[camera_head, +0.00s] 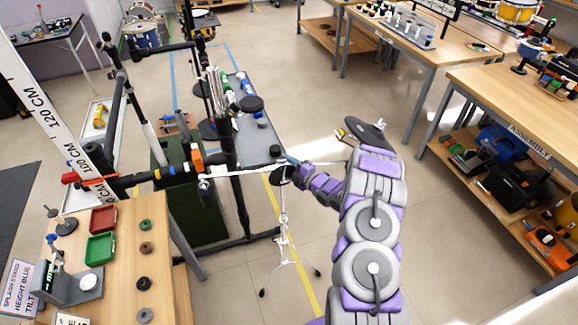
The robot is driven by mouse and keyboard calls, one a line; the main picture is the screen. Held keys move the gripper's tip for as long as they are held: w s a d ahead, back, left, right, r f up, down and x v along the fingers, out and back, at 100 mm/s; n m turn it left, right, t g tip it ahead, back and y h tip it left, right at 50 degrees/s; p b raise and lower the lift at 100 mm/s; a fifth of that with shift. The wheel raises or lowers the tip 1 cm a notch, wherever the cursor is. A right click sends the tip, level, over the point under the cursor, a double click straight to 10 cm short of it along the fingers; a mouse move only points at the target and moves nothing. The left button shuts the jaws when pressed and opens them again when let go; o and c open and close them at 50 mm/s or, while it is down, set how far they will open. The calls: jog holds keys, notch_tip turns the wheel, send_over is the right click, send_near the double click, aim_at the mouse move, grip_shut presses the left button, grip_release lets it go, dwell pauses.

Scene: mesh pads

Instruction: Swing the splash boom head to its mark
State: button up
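A chrome tripod stand (283,225) stands upright on the floor in the middle. A thin boom rod (240,174) crosses near its top, with a small dark end piece (204,185) at the left. A dark disc (366,134), apparently the splash cymbal at the boom head, is tilted behind my arm at the right; my arm hides part of the rod and disc. My gripper (288,169) reaches left to the dark joint at the stand top. It overlaps the joint in the picture; contact and finger opening are too small to tell. I cannot clearly pick out the mark.
A black rack (235,190) with a horizontal bar stands close left of the stand. A ruler board (50,125) marked 100 and 120 CM leans there. A wooden table (120,270) with trays and rings is front left. Benches (500,95) line the right; floor between is clear.

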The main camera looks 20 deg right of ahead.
grip_shut()
dwell(0.3)
jog(key=shift+s+f, duration=0.15)
dwell(0.9)
